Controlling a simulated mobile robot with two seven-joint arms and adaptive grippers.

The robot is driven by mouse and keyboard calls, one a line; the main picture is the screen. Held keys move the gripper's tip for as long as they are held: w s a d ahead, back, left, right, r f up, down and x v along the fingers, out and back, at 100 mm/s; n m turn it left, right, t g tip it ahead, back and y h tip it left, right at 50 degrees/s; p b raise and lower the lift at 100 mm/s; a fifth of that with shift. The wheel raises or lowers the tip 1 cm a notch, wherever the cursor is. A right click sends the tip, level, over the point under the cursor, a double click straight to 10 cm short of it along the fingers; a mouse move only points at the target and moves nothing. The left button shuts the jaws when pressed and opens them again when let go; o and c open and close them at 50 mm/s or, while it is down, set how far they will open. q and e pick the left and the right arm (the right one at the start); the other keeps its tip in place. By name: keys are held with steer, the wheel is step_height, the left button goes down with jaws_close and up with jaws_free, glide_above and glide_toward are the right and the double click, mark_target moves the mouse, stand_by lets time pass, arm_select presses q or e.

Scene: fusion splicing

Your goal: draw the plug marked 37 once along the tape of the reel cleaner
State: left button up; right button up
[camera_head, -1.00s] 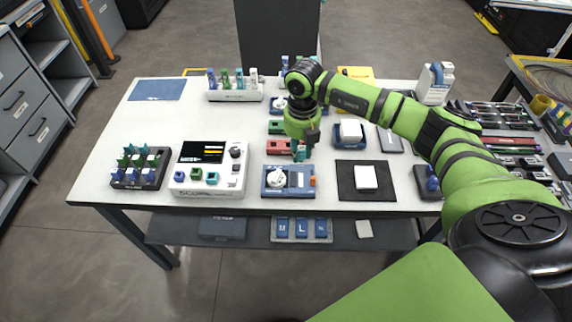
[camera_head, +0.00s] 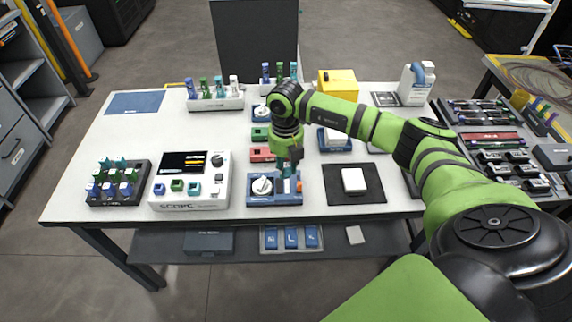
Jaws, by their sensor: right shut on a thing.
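My right gripper (camera_head: 291,162) points down over the right half of the reel cleaner. It is shut on a small teal plug (camera_head: 287,171), which shows just below the fingers; the number on it is too small to read. The reel cleaner is a blue box (camera_head: 261,199) near the table's front edge, with a white round reel (camera_head: 262,186) on its left and an orange part at its right end. The gripper and plug hide part of the cleaner's top and tape. I cannot tell whether the plug touches the tape. My left gripper is not in view.
The white scope (camera_head: 190,182) stands left of the cleaner, and a black rack of plugs (camera_head: 118,184) is farther left. A black mat (camera_head: 370,193) with a white block lies to the right. Green and red boxes (camera_head: 261,154) sit behind.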

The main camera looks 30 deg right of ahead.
steer(key=shift+f, duration=0.15)
steer(key=shift+f+b, duration=0.35)
steer(key=shift+b, duration=0.05)
steer(key=shift+f, duration=0.1)
stand_by(0.8)
steer(key=shift+f, duration=0.3)
stand_by(1.1)
steer(key=shift+s+a+p, duration=0.45)
steer(key=shift+s, duration=0.25)
steer(key=shift+s+a+p, duration=0.4)
steer(key=shift+s, duration=0.3)
stand_by(0.7)
steer(key=shift+r, duration=0.15)
steer(key=shift+r+p, duration=1.75)
steer(key=shift+r, duration=0.45)
